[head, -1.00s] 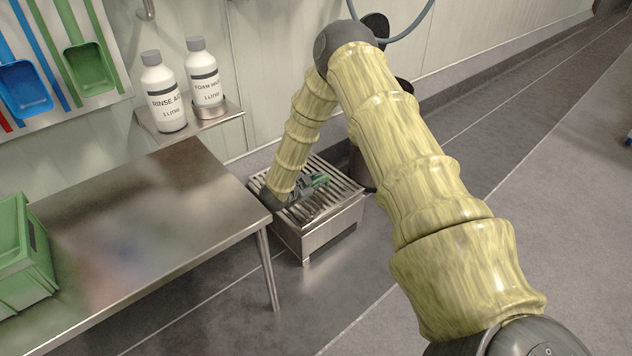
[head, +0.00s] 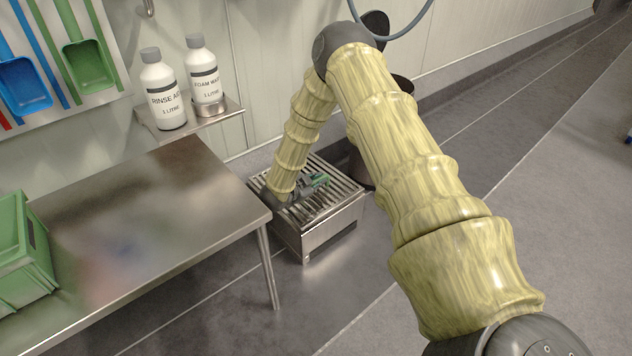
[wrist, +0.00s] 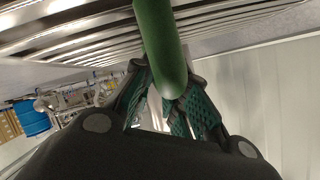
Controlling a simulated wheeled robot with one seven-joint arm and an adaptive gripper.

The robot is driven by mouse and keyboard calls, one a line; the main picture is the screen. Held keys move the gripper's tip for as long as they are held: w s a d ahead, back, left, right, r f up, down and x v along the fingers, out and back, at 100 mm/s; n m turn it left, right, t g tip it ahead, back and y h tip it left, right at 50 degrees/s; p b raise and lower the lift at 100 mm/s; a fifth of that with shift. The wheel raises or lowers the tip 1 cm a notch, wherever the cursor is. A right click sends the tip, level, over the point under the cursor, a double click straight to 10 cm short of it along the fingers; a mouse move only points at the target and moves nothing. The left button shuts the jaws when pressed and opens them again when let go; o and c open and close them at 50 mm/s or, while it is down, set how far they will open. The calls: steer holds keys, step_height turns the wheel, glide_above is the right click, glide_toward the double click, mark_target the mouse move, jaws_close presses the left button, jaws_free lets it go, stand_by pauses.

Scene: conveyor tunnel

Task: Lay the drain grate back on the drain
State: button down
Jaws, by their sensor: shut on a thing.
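The drain grate (head: 342,188) is a metal panel of parallel bars at the top of the stainless drain box (head: 330,224), just beyond the table's right corner. Its bars also fill the top of the wrist view (wrist: 75,37). A green bar-like handle (wrist: 160,45) crosses in front of them. My gripper (head: 309,187) is low over the grate's middle, and its dark green fingers are shut around the handle. The grate looks roughly level and lined up with the box. My arm hides its back left part, and I cannot tell whether it is fully seated.
A steel table (head: 150,215) stands left of the drain box, with a green crate (head: 22,250) on it. Two white bottles (head: 163,90) stand on a wall shelf (head: 222,112) behind. Open floor (head: 400,300) lies to the right and in front.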

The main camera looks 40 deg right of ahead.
steer(key=shift+f, duration=0.3)
stand_by(0.4)
steer(key=c, duration=1.3)
jaws_free()
steer(key=shift+f, duration=0.1)
steer(key=shift+v, duration=3.85)
steer(key=shift+d, duration=0.1)
